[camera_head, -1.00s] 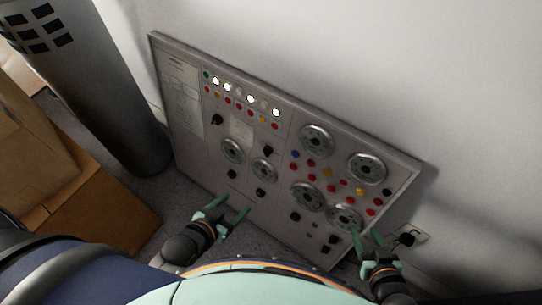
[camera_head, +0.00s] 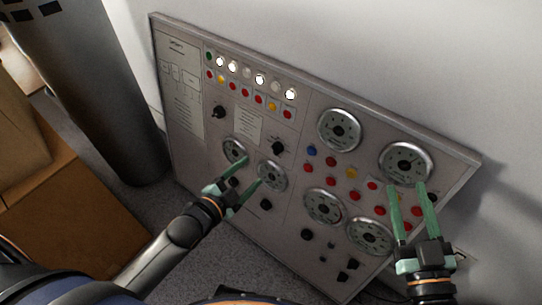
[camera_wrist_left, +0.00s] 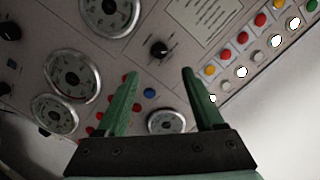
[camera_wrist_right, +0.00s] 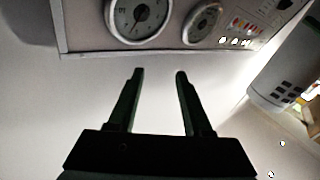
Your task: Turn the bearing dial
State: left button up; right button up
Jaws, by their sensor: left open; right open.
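A grey control panel (camera_head: 290,130) leans against the wall. It carries several round gauges and black knobs; their labels are too small to read, so I cannot tell which is the bearing dial. My left gripper (camera_head: 252,172) is open and empty before the two left gauges (camera_head: 234,151) (camera_head: 272,176). The left wrist view shows a black knob (camera_wrist_left: 159,49) beyond its fingertips. My right gripper (camera_head: 407,187) is open and empty, overlapping the panel below the upper right gauge (camera_head: 405,162) in the head view. The right wrist view shows a gauge (camera_wrist_right: 139,18) beyond its fingers.
Black knobs (camera_head: 219,112) (camera_head: 278,148) and rows of coloured buttons (camera_head: 333,181) sit among the gauges. Lit white lamps (camera_head: 260,79) run along the top. A dark cylinder (camera_head: 105,90) and cardboard boxes (camera_head: 55,215) stand at the left. Grey floor lies before the panel.

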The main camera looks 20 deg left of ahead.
pick_arm(q)
jog(key=b, duration=0.2)
send_near(273, 151)
jog(key=w, duration=0.4)
jog(key=w+d+f+b, duration=0.1)
jog(key=w+d+f, duration=0.1)
jog(key=w, duration=0.1)
jog(key=shift+f, duration=0.1)
jog(key=shift+w+d+f+b, duration=0.15)
jog(key=shift+w+b, duration=0.2)
jog(key=shift+w, duration=0.25)
pick_arm(e)
jog(key=s+r+n+t+y, duration=0.2)
jog(key=s+r+n+y, duration=0.1)
jog(key=r+y, duration=0.2)
jog(key=s+a+r+n+t+y, duration=0.1)
jog(key=s+r+n+y, duration=0.3)
jog(key=r, duration=0.6)
jog(key=shift+s+a+r+n+t+y, duration=0.2)
jog(key=shift+a+n+t+y, duration=0.1)
jog(key=shift+t+y, duration=0.15)
pick_arm(q)
grip_shut()
pick_arm(e)
jog(key=shift+w, duration=0.1)
